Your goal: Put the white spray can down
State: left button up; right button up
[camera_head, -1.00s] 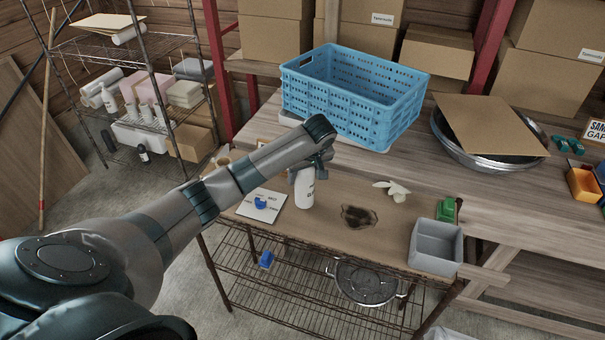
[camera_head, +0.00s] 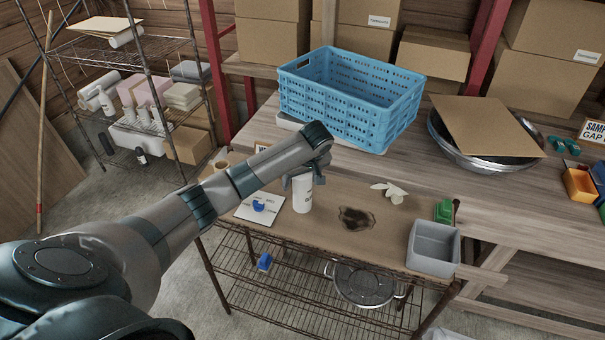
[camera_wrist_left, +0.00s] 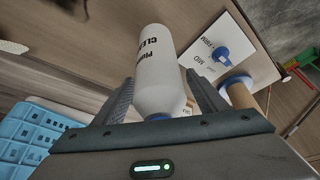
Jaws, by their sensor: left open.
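The white spray can (camera_head: 302,194) with dark lettering stands upright on the brown top of the wire cart (camera_head: 330,222), right of a white card. My left gripper (camera_head: 304,178) is at the can's upper part, mostly hidden behind my own wrist in the head view. In the left wrist view the can (camera_wrist_left: 160,70) lies between the two fingers of my left gripper (camera_wrist_left: 160,82), with narrow gaps at the fingertips. The fingers are open around it. A blue part shows at the can's near end. My right gripper is not in view.
The white card with a blue item (camera_head: 259,205) is left of the can. A dark stain (camera_head: 356,218), a pale glove-like item (camera_head: 389,192) and a grey bin (camera_head: 433,248) are to the right. The blue crate (camera_head: 350,97) stands behind on the workbench.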

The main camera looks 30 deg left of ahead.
aim_at(306, 177)
pick_arm(q)
jog(key=shift+s+d+r, duration=0.1)
jog(key=shift+d+r, duration=0.1)
jog(key=shift+r, duration=0.35)
jog(key=b+v, duration=0.3)
jog(key=v, duration=0.5)
jog(key=shift+p+v, duration=0.35)
jog(key=shift+v, duration=0.5)
jog(key=shift+s+d+r, duration=0.15)
jog(key=shift+s+r, duration=0.1)
jog(key=shift+r, duration=0.35)
dwell(0.4)
